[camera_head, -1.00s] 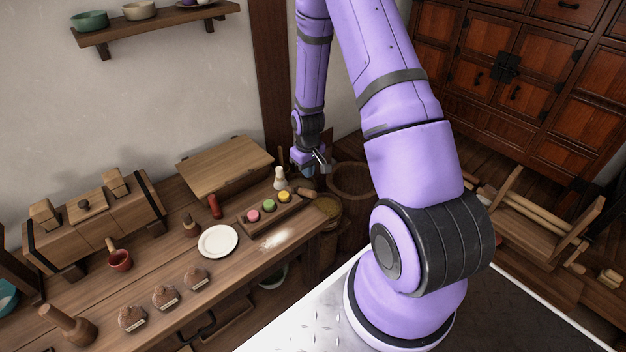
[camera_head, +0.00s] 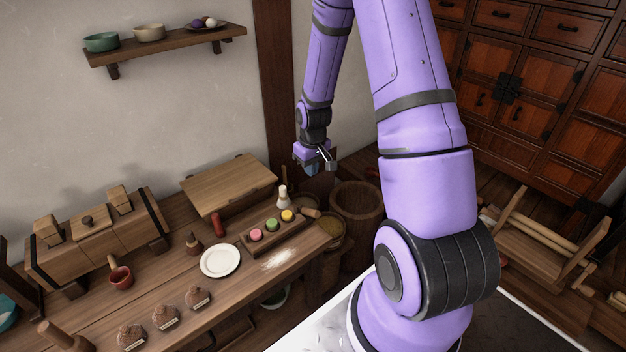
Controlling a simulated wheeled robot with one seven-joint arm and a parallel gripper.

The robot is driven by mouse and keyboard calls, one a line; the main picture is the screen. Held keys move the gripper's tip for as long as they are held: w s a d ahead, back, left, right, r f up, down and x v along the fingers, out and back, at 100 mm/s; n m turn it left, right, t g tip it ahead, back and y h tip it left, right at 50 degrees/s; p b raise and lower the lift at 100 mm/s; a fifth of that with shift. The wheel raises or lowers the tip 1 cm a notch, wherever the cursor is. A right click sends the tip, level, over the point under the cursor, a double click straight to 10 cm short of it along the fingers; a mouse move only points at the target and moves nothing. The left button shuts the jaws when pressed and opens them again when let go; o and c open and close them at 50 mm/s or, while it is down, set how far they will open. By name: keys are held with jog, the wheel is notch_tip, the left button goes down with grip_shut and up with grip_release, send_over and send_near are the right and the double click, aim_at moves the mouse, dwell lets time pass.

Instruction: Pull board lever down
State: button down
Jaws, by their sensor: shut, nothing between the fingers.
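My purple arm reaches to the back of the room, and my gripper (camera_head: 328,157) is small there, beside the dark wooden post. Its fingers are shut and hold nothing. A dark wooden board (camera_head: 322,188) shows partly just below and behind my gripper, against the pale wall. I cannot make out a lever on it; my gripper and wrist cover part of that area. A small bluish patch shows just under the wrist, too small to tell what it is.
A wooden workbench (camera_head: 180,298) runs along the left, with a white plate (camera_head: 220,261) and a tray (camera_head: 292,239) of coloured sweets. A wooden tub (camera_head: 356,207) stands below and right of my gripper. A wall shelf (camera_head: 165,47) hangs upper left; a drawer cabinet (camera_head: 520,95) stands right.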

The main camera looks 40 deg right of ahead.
send_over(316, 211)
jog(key=w, duration=0.3)
notch_tip(316, 211, down, 9)
jog(key=f, duration=0.1)
jog(key=s+f, duration=0.1)
jog(key=f, duration=0.1)
jog(key=shift+s, duration=0.2)
jog(key=shift+s+f, duration=0.3)
jog(key=shift+f, duration=0.2)
jog(key=shift+s+a+f, duration=0.1)
jog(key=shift+s+f, duration=0.55)
jog(key=shift+f, duration=0.05)
jog(key=shift+s, duration=0.1)
jog(key=shift+r, duration=0.1)
